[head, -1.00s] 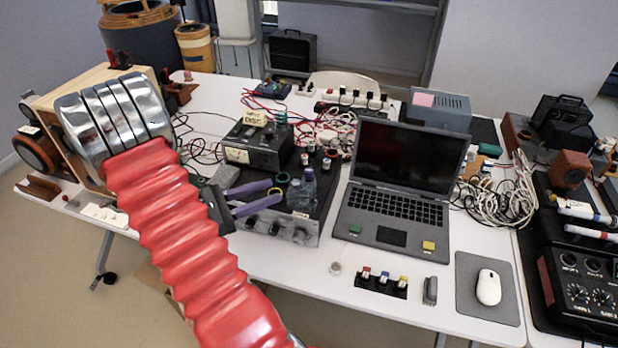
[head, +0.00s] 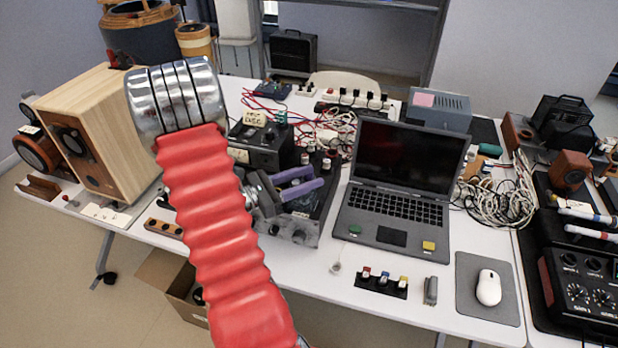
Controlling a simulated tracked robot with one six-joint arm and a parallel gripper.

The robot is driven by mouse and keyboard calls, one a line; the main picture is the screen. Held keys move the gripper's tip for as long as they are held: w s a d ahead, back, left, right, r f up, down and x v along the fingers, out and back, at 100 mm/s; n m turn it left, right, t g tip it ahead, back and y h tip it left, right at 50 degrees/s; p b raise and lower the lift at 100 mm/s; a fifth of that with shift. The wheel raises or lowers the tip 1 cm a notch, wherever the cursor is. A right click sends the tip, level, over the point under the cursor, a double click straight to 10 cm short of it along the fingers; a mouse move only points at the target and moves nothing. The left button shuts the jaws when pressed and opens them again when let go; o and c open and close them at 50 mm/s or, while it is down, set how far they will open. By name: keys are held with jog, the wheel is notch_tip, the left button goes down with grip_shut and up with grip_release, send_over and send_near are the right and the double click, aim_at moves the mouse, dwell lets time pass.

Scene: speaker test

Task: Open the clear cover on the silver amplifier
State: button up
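The silver amplifier (head: 300,234) sits at the front edge of the white table, left of the laptop. My red arm and gripper hide much of its left side and top. My gripper (head: 318,177) has two purple fingers, pointing right, with a gap between them. It is open and appears empty. The fingers show in front of the amplifier's dark top; whether they touch anything cannot be told. I cannot make out the clear cover; the fingers overlap the area where a small clear object showed earlier.
The open laptop (head: 398,195) stands right of the amplifier. A black meter box (head: 262,150) and tangled cables (head: 330,125) lie behind. A wooden speaker (head: 95,135) stands at left. A small switch strip (head: 381,284) lies at the front edge.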

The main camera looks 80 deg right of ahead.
jog(key=shift+s+d, duration=0.25)
jog(key=shift+s, duration=0.05)
grip_shut()
dwell(0.4)
jog(key=shift+a, duration=0.15)
